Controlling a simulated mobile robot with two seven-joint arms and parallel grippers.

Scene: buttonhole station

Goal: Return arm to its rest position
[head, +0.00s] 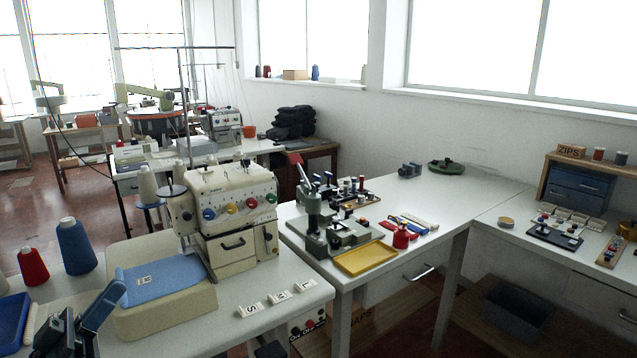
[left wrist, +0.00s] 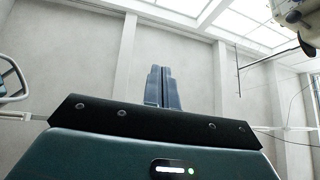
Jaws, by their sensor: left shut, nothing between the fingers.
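My left gripper (head: 112,296) is at the lower left of the head view, beside the beige machine base with its blue top (head: 158,279). In the left wrist view its two blue-grey fingers (left wrist: 162,88) stand close together, shut, with nothing between them. Behind the fingers that view shows a pale wall, and part of a machine at the upper right. My right gripper is in neither view.
A cream sewing machine (head: 232,205) stands on the white table. A blue cone (head: 75,248), a red cone (head: 32,267) and a blue tray (head: 12,318) are near the gripper. White letter tiles (head: 277,298) lie at the front edge. A yellow tray (head: 365,258) lies farther right.

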